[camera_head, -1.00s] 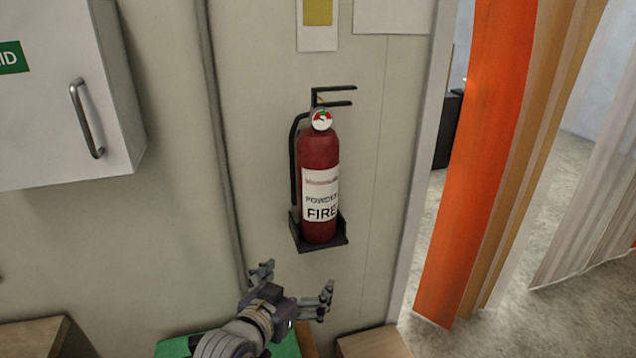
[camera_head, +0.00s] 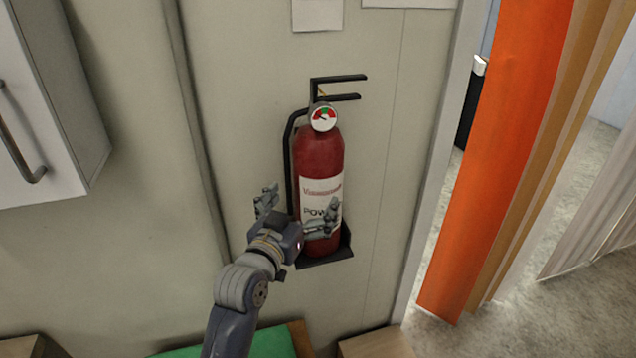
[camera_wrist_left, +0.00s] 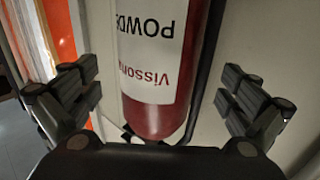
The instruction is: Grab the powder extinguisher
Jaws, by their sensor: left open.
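The powder extinguisher (camera_head: 318,158) is a red cylinder with a white label, a round gauge and a black handle at its top. It stands upright in a black bracket (camera_head: 330,259) on the wall. My left gripper (camera_head: 300,210) is open in front of its lower half and covers part of the label. In the left wrist view the extinguisher (camera_wrist_left: 160,118) appears upside down between the open fingers (camera_wrist_left: 160,95), with room on both sides. I cannot tell whether the gripper touches it. My right gripper is not in view.
A white cabinet (camera_head: 60,110) with a metal handle hangs at the left. Orange strip curtains (camera_head: 500,150) hang in a doorway at the right. A green item (camera_head: 270,343) and wooden boxes (camera_head: 375,345) lie low near the wall.

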